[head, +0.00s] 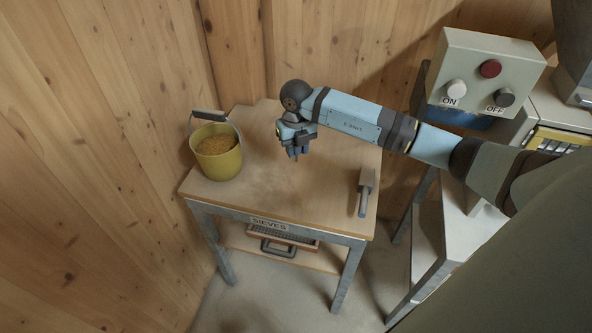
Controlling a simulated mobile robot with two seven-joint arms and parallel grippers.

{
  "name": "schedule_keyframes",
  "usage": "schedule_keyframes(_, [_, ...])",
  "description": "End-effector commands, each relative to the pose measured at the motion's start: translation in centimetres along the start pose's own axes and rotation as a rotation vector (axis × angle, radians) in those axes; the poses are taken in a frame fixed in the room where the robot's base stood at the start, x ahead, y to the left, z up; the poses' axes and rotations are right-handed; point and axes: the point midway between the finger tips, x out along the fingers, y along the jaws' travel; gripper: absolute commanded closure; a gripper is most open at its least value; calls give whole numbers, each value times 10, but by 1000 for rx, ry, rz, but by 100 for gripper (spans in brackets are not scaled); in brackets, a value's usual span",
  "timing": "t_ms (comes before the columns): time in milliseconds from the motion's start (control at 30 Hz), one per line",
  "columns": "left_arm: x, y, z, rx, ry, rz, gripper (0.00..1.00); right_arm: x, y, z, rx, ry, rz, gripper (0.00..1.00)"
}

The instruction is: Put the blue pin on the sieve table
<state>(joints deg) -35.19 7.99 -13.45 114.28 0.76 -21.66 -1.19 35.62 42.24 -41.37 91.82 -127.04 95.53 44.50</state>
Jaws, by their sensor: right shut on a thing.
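The sieve table (325,205) is a wooden-topped table on grey metal legs, with a "SIEVES" label on its front edge. My right gripper (295,156) is over the back middle of the tabletop, pointing down. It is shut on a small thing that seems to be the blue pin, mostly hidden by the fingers. I cannot tell whether the pin touches the tabletop. My left gripper is not in view.
A yellow bucket of grain (219,160) stands at the table's left. Sieves (283,237) sit on the lower shelf. A control box (485,75) with ON and OFF knobs stands at right. The tabletop's front middle is clear.

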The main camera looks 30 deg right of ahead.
Motion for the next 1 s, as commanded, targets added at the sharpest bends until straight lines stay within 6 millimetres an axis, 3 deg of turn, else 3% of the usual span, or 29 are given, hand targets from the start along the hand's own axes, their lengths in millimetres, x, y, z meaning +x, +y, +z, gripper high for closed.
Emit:
schedule_keyframes(100, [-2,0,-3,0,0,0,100,31,0,-1,1,3,1,99])
schedule_keyframes(200, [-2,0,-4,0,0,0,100,48,1,0,-1,2,1,99])
schedule_keyframes(467, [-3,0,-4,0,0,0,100,69,0,0,-1,1,0,99])
schedule_keyframes(700, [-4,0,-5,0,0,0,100,103,1,0,-1,1,1,99])
schedule_keyframes(1000, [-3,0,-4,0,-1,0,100,106,0,0,-2,-1,0,99])
